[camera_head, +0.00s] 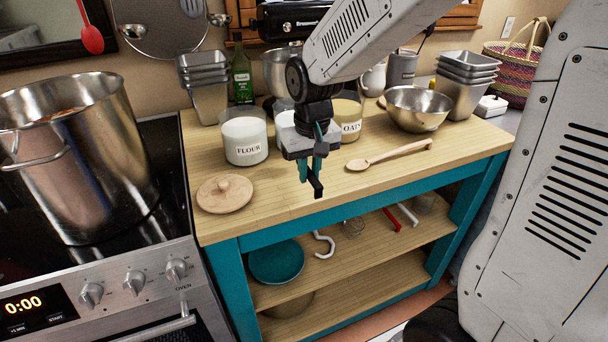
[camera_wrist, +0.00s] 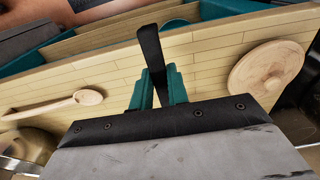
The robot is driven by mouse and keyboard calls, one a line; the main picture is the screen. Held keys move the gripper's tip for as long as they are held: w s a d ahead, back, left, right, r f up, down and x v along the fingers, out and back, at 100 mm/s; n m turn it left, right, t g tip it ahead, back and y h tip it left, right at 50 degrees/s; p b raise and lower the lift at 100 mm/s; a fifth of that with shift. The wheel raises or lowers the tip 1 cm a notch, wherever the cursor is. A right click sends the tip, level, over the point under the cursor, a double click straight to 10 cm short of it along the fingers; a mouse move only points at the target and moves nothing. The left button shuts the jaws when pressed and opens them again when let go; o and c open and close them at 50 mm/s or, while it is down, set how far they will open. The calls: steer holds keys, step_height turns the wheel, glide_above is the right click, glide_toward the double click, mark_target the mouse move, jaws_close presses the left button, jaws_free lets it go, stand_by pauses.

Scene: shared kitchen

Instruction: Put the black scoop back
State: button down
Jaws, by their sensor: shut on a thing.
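My gripper (camera_head: 311,168) is shut on the black scoop (camera_head: 318,188), which hangs down from the teal fingers over the front part of the wooden counter. In the wrist view the black scoop (camera_wrist: 152,52) sticks out between the teal fingertips (camera_wrist: 158,88); its full shape is partly hidden by the fingers. An open glass jar labelled FLOUR (camera_head: 245,148) stands left of the gripper. Its wooden lid (camera_head: 225,194) lies on the counter in front of it. A jar labelled OATS (camera_head: 349,124) stands behind on the right. Another jar (camera_head: 284,130) is partly hidden behind my gripper.
A wooden spoon (camera_head: 390,155) lies on the counter (camera_head: 440,150) to the right, before a metal bowl (camera_head: 419,108). Metal containers (camera_head: 206,88) and a green bottle (camera_head: 242,78) stand at the back. A stove with a large pot (camera_head: 75,160) is at left.

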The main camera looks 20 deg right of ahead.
steer(key=w, duration=0.3)
steer(key=shift+w+d+f, duration=0.15)
steer(key=shift+w+d, duration=0.05)
steer(key=shift+s+f, duration=0.1)
steer(key=shift+f, duration=1.65)
steer(key=shift+f, duration=0.1)
steer(key=c, duration=1.4)
jaws_free()
steer(key=shift+o, duration=0.2)
